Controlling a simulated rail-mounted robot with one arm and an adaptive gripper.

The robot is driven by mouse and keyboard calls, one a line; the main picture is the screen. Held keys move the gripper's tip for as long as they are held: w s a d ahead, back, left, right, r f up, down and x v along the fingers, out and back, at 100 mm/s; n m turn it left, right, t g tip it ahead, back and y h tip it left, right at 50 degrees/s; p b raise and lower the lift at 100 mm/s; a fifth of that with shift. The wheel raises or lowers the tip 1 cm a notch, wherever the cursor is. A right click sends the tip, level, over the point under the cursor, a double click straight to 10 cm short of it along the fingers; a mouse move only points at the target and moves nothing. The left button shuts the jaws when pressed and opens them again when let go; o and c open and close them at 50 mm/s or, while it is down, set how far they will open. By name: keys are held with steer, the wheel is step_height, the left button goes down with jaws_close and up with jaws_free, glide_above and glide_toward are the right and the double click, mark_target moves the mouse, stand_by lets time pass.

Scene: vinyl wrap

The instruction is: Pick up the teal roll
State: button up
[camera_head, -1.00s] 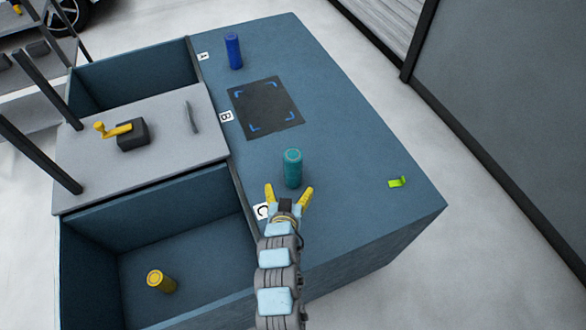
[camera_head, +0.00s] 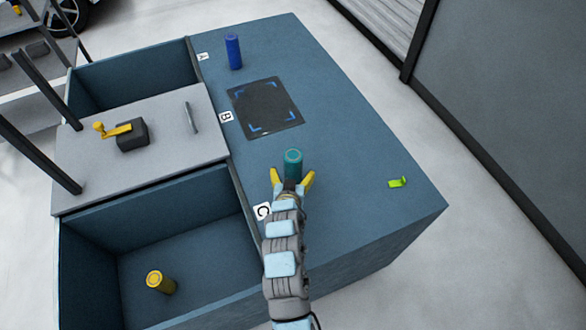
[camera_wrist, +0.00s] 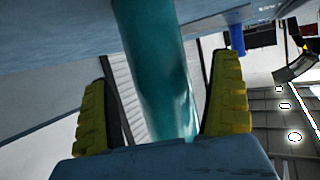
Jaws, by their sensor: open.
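The teal roll (camera_head: 293,160) stands upright on the blue worktop, near the label C. My gripper (camera_head: 293,177) is at the near side of the roll, with its yellow fingers open. In the wrist view the teal roll (camera_wrist: 158,70) appears between the two yellow fingers of my gripper (camera_wrist: 165,105), with a gap visible on each side. The fingers hide the roll's lower part in the head view. Whether the gripper touches the roll cannot be told.
A blue roll (camera_head: 233,51) stands at the far end by label A. A dark mat (camera_head: 265,105) with blue corner marks lies by label B. A green clip-like object (camera_head: 397,182) lies to the right. The worktop (camera_head: 345,150) around the teal roll is clear.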

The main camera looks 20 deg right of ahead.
steer(key=shift+x, duration=1)
steer(key=shift+w+d+f, duration=0.15)
steer(key=shift+w+d, duration=0.05)
steer(key=c, duration=1.3)
steer(key=shift+c, duration=0.3)
